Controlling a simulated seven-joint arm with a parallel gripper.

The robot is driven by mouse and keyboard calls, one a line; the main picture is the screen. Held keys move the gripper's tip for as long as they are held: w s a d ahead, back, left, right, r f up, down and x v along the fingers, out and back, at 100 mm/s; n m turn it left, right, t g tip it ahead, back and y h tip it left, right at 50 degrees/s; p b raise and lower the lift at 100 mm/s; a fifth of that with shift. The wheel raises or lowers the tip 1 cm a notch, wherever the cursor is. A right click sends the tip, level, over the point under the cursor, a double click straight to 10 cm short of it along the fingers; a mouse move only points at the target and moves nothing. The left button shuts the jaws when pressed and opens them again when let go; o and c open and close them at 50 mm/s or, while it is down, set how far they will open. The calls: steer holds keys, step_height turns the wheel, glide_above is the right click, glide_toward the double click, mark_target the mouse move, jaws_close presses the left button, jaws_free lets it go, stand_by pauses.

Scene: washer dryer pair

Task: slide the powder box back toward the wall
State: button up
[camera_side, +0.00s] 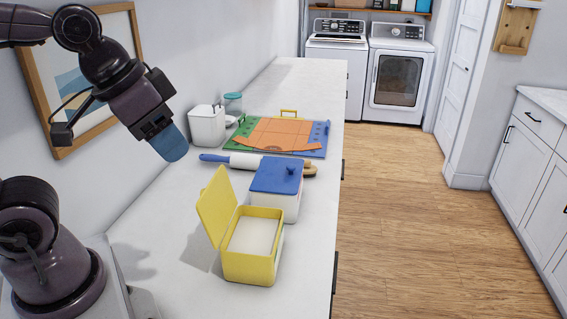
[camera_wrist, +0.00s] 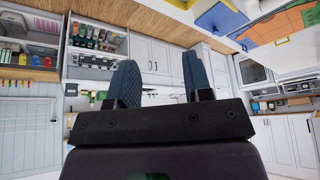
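A yellow box (camera_side: 250,262) stands on the white counter with its hinged lid (camera_side: 216,205) swung up to the left. Its inside shows a smooth white fill that looks like powder. A white box with a blue lid (camera_side: 277,176) stands just behind it; I take the yellow one as the powder box, though no label shows. My gripper (camera_side: 170,145) is high above the counter near the left wall, well apart from both boxes. In the wrist view its two blue fingers (camera_wrist: 159,75) are spread with nothing between them.
Behind the boxes lie a blue-handled rolling pin (camera_side: 243,160), a brush partly hidden, and a colored mat (camera_side: 275,135). A white canister (camera_side: 207,125) and a teal-lidded jar (camera_side: 233,103) stand near the wall. Bare counter (camera_side: 165,225) lies left of the yellow box.

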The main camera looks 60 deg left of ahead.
steer(key=shift+o, duration=0.5)
steer(key=w+a+f+n+g, duration=0.1)
steer(key=w+a+f, duration=0.1)
steer(key=w, duration=0.4)
steer(key=w+a+f+n+g, duration=0.1)
steer(key=w+a+f+g, duration=0.1)
steer(key=w, duration=0.4)
steer(key=shift+f+n, duration=0.3)
steer(key=shift+f, duration=0.45)
steer(key=n+t+y, duration=0.1)
steer(key=n+y, duration=0.2)
steer(key=n, duration=0.4)
glide_toward(291, 166)
step_height(291, 166, up, 3)
steer(key=d, duration=0.1)
steer(key=shift+s+r, duration=0.1)
steer(key=shift+s, duration=0.3)
steer(key=x, duration=1.3)
